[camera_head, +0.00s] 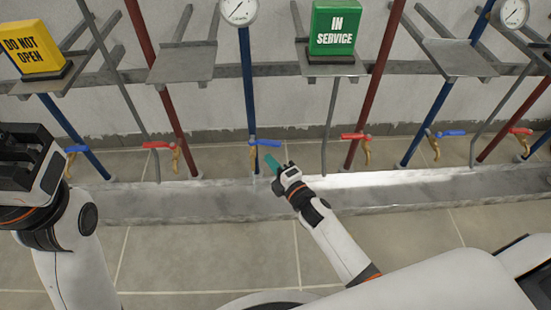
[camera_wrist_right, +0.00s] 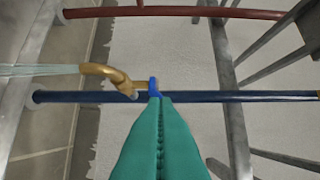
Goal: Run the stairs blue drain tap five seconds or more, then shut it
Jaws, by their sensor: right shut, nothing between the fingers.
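A blue-handled tap (camera_head: 266,143) with a brass spout is on the middle blue pipe. In the right wrist view its blue handle (camera_wrist_right: 153,85) is at my fingertips, and a clear stream of water (camera_wrist_right: 40,70) leaves the brass spout (camera_wrist_right: 105,73). My right gripper (camera_head: 271,162) has teal fingers, which are shut with nothing between them, just below the handle; I cannot tell whether they touch it. My left gripper (camera_head: 25,155) is at the left edge, away from this tap; its fingers do not show clearly. I see no label reading "stairs".
A grey trough (camera_head: 130,205) runs along the wall under the taps. Red-handled taps (camera_head: 158,145) (camera_head: 355,136) stand either side, with other blue taps farther out. A yellow "DO NOT OPEN" sign (camera_head: 33,47) and green "IN SERVICE" sign (camera_head: 335,28) sit on shelves. The front floor is clear.

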